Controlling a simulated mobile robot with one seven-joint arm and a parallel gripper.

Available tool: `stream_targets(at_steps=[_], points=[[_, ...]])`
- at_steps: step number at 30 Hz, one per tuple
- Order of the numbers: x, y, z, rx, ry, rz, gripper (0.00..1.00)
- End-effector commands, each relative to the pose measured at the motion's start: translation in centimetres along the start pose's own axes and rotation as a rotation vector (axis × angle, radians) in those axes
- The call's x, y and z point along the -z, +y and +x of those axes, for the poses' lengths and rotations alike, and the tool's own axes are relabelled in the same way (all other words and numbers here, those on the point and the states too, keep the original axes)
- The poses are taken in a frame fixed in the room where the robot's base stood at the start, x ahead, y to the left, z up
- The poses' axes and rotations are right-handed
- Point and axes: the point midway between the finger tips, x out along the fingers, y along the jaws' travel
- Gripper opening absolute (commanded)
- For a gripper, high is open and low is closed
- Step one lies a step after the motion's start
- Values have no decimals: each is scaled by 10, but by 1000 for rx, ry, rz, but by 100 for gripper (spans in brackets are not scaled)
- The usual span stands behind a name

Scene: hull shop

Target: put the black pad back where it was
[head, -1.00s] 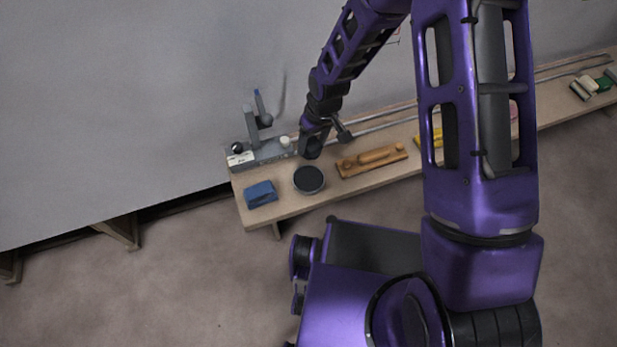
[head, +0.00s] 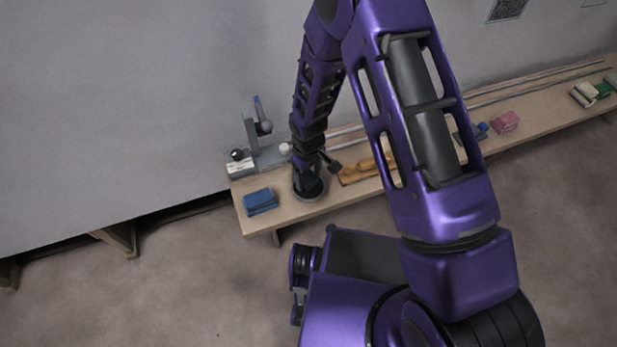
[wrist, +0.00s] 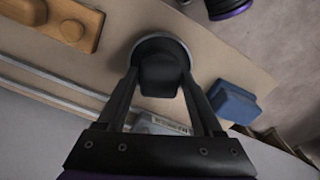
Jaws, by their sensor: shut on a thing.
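My gripper (head: 307,180) points down at the left end of the bench (head: 287,214). In the wrist view its two fingers (wrist: 160,80) are closed on a dark, blocky black pad (wrist: 159,76). The pad is over a round, dark-topped disc with a pale grey rim (wrist: 142,44), which sits on the bench. In the head view the disc's rim (head: 309,199) shows around the gripper's end. The pad hides part of the disc, and I cannot tell whether they touch.
A blue block (head: 260,202) lies left of the disc, and a wooden block with knobs (head: 365,168) lies right. A grey fixture (head: 268,157) with a small lever stands behind. Long metal rods run along the back by the wall. A pink block (head: 506,121) lies farther right.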

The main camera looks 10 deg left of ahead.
Motion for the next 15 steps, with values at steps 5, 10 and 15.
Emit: stream_targets(at_steps=[5, 10, 15], points=[[0, 0, 8, 0, 1, 0, 19], [0, 0, 10, 0, 0, 0, 19], [0, 0, 8, 0, 0, 0, 96]])
